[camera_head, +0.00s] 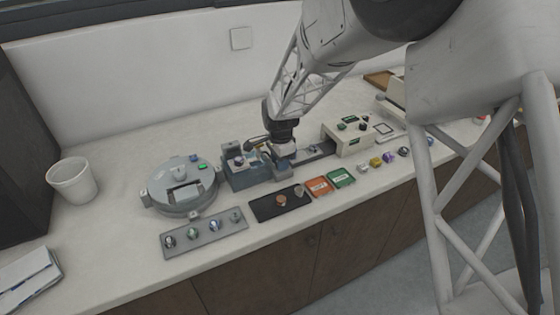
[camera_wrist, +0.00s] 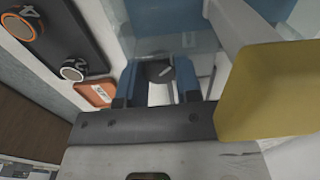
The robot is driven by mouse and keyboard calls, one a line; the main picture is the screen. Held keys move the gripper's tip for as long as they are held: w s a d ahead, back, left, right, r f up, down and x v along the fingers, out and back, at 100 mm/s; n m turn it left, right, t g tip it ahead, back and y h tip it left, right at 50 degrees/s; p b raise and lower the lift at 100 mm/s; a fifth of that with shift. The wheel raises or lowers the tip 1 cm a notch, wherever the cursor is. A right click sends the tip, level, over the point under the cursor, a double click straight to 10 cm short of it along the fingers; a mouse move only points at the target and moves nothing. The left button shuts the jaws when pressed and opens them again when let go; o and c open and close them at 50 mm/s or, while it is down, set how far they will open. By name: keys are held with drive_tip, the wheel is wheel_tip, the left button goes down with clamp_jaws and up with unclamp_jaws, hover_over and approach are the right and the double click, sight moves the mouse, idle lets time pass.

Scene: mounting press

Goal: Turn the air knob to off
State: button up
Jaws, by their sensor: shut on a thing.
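My gripper (camera_head: 284,165) is down at the right end of the grey-blue press unit (camera_head: 240,178) in the head view. In the wrist view its two blue fingers (camera_wrist: 157,78) stand either side of a small grey knob with a white pointer mark (camera_wrist: 164,71), which I take to be the air knob. The fingers are shut on it. The wrist housing and fingers hide its lower part, and no off label can be read. In the head view the gripper hides the knob.
A black tray (camera_head: 262,210) with an orange-ringed piece and a pale round piece lies in front. Orange (camera_head: 318,187) and green (camera_head: 341,178) trays are beside it. A round grey machine (camera_head: 180,190) stands left, a cream control box (camera_head: 348,140) right. A yellow block (camera_wrist: 270,90) fills the wrist view's right.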

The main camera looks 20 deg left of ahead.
drive_tip(key=o, duration=0.9)
drive_tip(key=shift+o, duration=0.2)
drive_tip(key=shift+r, duration=3.9)
